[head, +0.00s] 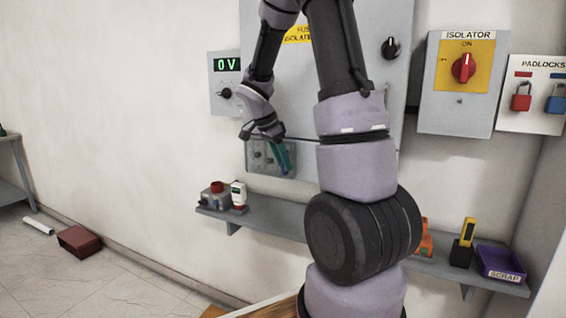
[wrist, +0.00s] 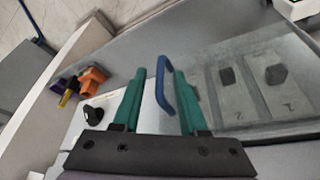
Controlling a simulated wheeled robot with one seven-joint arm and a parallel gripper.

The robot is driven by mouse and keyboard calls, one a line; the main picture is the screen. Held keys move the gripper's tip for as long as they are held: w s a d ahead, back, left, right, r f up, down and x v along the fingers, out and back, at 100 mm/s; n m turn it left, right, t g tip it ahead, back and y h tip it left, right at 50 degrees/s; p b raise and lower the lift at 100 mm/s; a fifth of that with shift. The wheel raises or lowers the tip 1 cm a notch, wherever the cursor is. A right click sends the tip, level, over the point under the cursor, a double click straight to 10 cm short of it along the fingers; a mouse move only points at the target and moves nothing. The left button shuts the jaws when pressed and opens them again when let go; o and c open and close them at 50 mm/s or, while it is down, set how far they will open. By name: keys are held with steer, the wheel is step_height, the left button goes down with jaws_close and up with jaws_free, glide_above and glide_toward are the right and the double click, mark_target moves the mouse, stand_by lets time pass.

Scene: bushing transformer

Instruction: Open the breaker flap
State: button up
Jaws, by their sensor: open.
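The breaker flap (head: 257,153) is a see-through cover low on the grey cabinet in the head view. In the wrist view the clear flap (wrist: 250,48) lies over dark breaker switches and looks closed. A blue handle (wrist: 161,78) stands out from its left side. My gripper (wrist: 160,95) is open, with a teal finger on either side of the blue handle. The handle is closer to the right finger; I cannot tell whether they touch. In the head view my gripper (head: 283,157) is at the flap's right side, and the handle is hard to make out there.
A grey shelf (head: 270,214) runs below the cabinet (head: 395,75), holding a red-topped box (head: 215,194) at left and a purple scrap bin (head: 500,262) at right. The isolator (head: 457,100) and padlock board (head: 530,118) hang at right. A 0V meter (head: 224,92) hangs at left.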

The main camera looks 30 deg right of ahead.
steer(key=shift+f, duration=0.15)
jaws_close()
stand_by(1.4)
